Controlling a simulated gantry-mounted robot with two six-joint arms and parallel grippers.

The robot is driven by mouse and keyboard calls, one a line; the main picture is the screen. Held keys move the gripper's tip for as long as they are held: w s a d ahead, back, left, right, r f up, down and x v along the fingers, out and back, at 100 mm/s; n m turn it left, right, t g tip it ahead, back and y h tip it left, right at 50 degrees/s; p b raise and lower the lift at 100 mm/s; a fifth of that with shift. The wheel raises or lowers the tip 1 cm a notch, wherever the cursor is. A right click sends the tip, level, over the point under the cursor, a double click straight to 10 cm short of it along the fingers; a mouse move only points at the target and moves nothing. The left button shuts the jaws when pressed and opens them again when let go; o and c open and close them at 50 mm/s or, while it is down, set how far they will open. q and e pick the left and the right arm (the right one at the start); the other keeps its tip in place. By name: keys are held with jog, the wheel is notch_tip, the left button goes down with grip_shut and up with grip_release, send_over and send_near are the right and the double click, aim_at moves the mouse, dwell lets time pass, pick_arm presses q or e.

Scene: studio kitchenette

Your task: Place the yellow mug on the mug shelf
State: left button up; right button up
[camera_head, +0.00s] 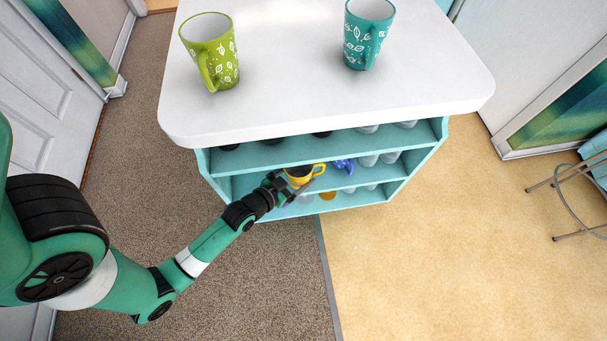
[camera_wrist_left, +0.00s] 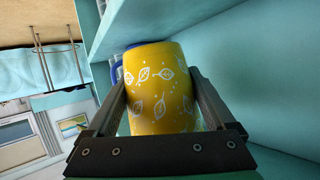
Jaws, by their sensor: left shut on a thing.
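The yellow mug (camera_head: 300,172) with white leaf prints is between the fingers of my left gripper (camera_head: 287,188), at the front of the teal shelf unit (camera_head: 265,155). In the left wrist view the yellow mug (camera_wrist_left: 160,88) fills the space between the two fingers of the left gripper (camera_wrist_left: 160,95), which is shut on it. Shelf boards and walls surround it there. I cannot tell whether its base touches the shelf board. My right gripper is not in view.
A blue mug (camera_head: 343,165) is close to the right of the yellow mug, with several clear glasses (camera_head: 389,157) beyond it. A green mug (camera_head: 211,52) and a teal mug (camera_head: 366,33) stand on the white top (camera_head: 290,90). A stool (camera_head: 580,190) is at the right.

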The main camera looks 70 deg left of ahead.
aim_at(303, 175)
pick_arm(q)
jog(key=shift+w+a, duration=0.25)
jog(key=shift+w, duration=0.45)
jog(key=f+b, duration=0.3)
jog(key=shift+w+a+f, duration=0.2)
jog(key=shift+w+f, duration=0.15)
jog(key=shift+f, duration=0.05)
jog(key=shift+s+r, duration=0.15)
jog(key=shift+r, duration=0.05)
